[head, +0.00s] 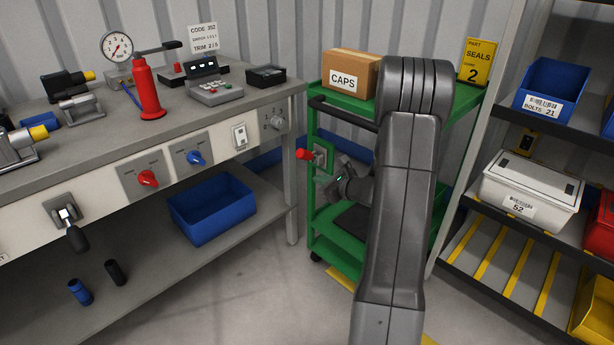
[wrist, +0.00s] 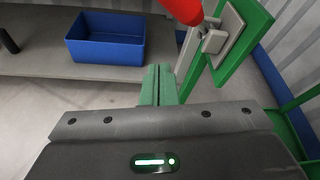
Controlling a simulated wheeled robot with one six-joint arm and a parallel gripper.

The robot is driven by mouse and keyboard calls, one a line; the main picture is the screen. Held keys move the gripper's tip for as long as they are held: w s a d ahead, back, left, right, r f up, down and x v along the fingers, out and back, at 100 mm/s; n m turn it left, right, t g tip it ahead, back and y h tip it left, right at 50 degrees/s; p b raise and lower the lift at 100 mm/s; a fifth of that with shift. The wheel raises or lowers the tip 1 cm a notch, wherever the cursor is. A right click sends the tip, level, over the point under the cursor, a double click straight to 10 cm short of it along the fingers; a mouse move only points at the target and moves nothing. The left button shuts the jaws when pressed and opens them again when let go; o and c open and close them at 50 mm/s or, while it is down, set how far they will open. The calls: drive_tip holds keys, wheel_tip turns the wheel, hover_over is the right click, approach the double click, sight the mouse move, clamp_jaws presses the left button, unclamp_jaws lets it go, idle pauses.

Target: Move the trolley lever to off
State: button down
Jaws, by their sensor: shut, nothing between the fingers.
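The trolley (head: 350,258) is green and stands right of the workbench. Its lever (head: 303,154) has a red grip and sticks out to the left from a plate on the trolley's near left post. In the wrist view the red lever (wrist: 186,9) is at the top edge, partly cut off, with its grey pivot and plate (wrist: 232,28) to the right. My gripper (head: 327,190) is just below the lever in the head view. In the wrist view its fingers (wrist: 158,78) are together and empty, below and left of the lever, apparently apart from it. No off marking is legible.
A CAPS box (head: 350,72) sits on the trolley top. The workbench (head: 262,98) carries a red bottle, gauge and panel knobs. A blue bin (head: 212,208) is on its lower shelf. A rack with bins (head: 530,185) stands right. My arm hides part of the trolley.

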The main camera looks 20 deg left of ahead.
drive_tip(key=shift+s+d+r, duration=0.15)
drive_tip(key=shift+d, duration=0.45)
drive_tip(key=shift+s+d+r, duration=0.1)
drive_tip(key=shift+d+r, duration=0.05)
drive_tip(key=shift+d, duration=0.45)
